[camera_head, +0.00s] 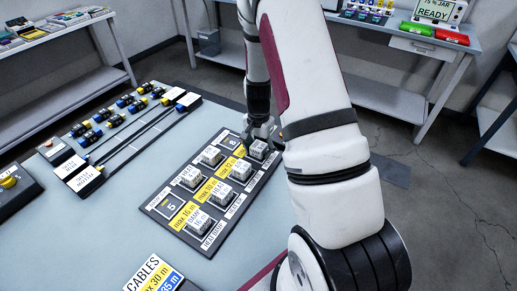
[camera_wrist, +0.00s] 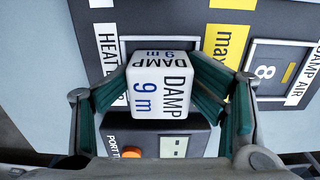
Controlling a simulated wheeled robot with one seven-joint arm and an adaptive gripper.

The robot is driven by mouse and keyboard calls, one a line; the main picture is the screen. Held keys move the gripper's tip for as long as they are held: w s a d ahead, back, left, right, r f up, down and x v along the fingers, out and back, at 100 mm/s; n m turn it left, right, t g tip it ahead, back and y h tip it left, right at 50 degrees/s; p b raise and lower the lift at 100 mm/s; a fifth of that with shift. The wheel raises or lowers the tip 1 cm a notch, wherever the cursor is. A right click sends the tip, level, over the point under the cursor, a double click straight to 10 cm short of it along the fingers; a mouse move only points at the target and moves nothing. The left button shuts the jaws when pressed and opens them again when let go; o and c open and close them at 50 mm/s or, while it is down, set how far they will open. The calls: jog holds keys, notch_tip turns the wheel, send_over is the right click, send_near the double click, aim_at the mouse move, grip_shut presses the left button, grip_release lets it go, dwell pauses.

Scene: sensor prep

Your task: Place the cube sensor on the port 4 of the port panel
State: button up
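The cube sensor (camera_wrist: 160,93) is white, with "DAMP" and "9 m" printed on its faces. In the wrist view it sits between the two green-padded fingers of my gripper (camera_wrist: 162,82), which close in on its left and right sides. In the head view my gripper (camera_head: 258,132) is over the far right corner of the port panel (camera_head: 152,203), with the cube (camera_head: 258,151) right below it at the far end of the right row. The port beneath is hidden by the cube, so I cannot tell whether it is fully seated.
The port marked 8 (camera_wrist: 264,72) beside the cube is empty, as is port 5 (camera_head: 170,206). Other cubes, such as one near the front (camera_head: 200,221), fill several ports. A dark device with an orange button (camera_wrist: 132,152) lies below the cube in the wrist view.

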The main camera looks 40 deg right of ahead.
aim_at(258, 145)
jog(key=s+a+r+n+t, duration=0.1)
jog(key=a+r, duration=0.2)
jog(key=r, duration=0.8)
jog(key=s+a+r+n, duration=0.1)
jog(key=a+r+n, duration=0.15)
jog(key=r, duration=0.75)
jog(key=s+a+r+n+t, duration=0.1)
jog(key=s+a+r+n, duration=0.4)
jog(key=s, duration=0.5)
jog(key=s+a+r+n+t, duration=0.2)
jog(key=s+a+r+n, duration=0.3)
jog(key=s+a+r, duration=0.2)
jog(key=s+a, duration=0.2)
jog(key=s, duration=0.1)
jog(key=shift+s, duration=0.2)
jog(key=shift+a+r+n+p, duration=0.1)
jog(key=shift+n+p, duration=0.15)
jog(key=shift+p, duration=0.05)
